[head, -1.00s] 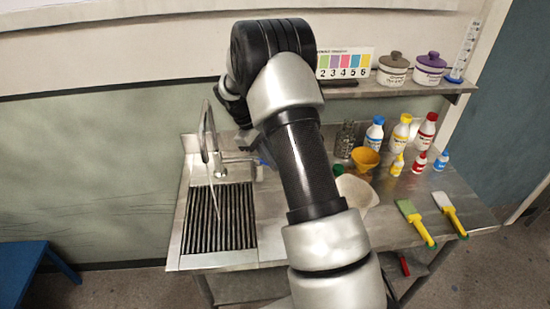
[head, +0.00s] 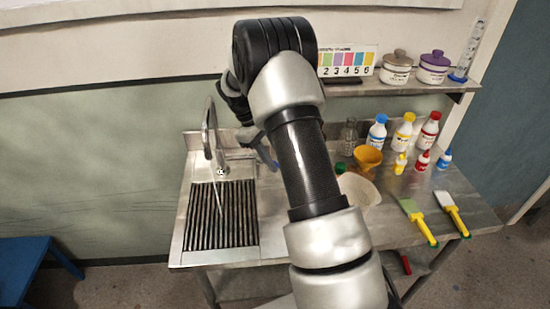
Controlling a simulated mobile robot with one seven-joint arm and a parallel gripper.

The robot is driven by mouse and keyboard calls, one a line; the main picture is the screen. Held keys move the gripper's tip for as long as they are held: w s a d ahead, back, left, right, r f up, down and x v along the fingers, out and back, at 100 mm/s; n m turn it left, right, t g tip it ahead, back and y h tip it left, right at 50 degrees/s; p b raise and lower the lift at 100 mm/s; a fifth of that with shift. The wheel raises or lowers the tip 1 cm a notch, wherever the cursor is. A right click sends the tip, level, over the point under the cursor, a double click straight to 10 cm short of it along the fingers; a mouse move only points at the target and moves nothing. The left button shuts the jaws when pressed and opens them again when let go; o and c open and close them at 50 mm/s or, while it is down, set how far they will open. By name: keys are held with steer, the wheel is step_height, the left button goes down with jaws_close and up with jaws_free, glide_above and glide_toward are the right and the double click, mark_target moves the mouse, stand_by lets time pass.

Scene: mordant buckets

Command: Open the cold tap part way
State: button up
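The tap's metal spout (head: 209,135) curves up over a dark slatted drain (head: 220,215) at the left of the steel counter. A thin pale line runs down from the spout to the slats; I cannot be sure it is water. A slim blue piece (head: 268,157), which looks like the cold tap's lever, slants just right of the tap base (head: 222,170). My gripper (head: 250,139) reaches down at the blue piece and appears close to or touching it. Its fingers are small and partly hidden by my arm, so their opening is unclear.
Lidded pots (head: 397,68) sit on the wall shelf (head: 430,87). A blue stool (head: 22,265) is at the lower left.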

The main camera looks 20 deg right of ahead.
steer(key=v, duration=1.7)
steer(key=shift+r, duration=0.2)
steer(key=shift+a, duration=0.15)
